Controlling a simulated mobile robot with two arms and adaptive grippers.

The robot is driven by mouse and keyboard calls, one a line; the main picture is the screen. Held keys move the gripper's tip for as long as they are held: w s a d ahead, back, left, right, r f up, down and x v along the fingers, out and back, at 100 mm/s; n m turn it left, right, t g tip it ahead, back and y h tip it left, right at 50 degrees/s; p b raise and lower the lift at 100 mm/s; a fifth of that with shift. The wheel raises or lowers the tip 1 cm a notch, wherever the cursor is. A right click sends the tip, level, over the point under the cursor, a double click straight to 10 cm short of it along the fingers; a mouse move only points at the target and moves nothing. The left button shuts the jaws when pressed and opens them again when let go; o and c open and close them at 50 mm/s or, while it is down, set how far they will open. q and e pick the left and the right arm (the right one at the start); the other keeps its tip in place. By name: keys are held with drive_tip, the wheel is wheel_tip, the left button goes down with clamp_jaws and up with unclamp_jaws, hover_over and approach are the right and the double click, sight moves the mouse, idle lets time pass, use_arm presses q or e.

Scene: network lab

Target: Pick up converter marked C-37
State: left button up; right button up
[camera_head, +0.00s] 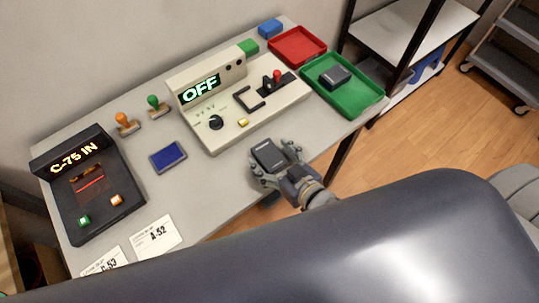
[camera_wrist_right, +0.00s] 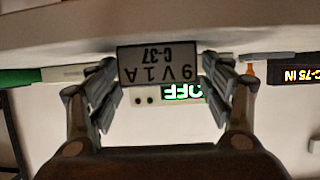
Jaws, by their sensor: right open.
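The converter marked C-37 (camera_head: 268,155) is a small dark box on the table near its front edge. In the right wrist view the converter's pale label (camera_wrist_right: 157,66) shows upside down, reading "9V1A C-37". My right gripper (camera_head: 275,168) is at the converter, with its fingers on either side of it. In the right wrist view my right gripper (camera_wrist_right: 160,95) is open, and the label sits between the spread fingertips. I cannot tell whether the fingers touch it. My left gripper is not in view.
A beige test unit (camera_head: 240,105) reading "OFF" stands behind the converter. A black unit (camera_head: 85,185) reading "C-75 IN" is at the left. A green tray (camera_head: 366,103) holds another dark box (camera_head: 335,76), and a red tray (camera_head: 298,47) is empty. Cards (camera_head: 155,237) lie front left.

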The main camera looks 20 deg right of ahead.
drive_tip(key=c, duration=1.3)
drive_tip(key=shift+r, duration=0.1)
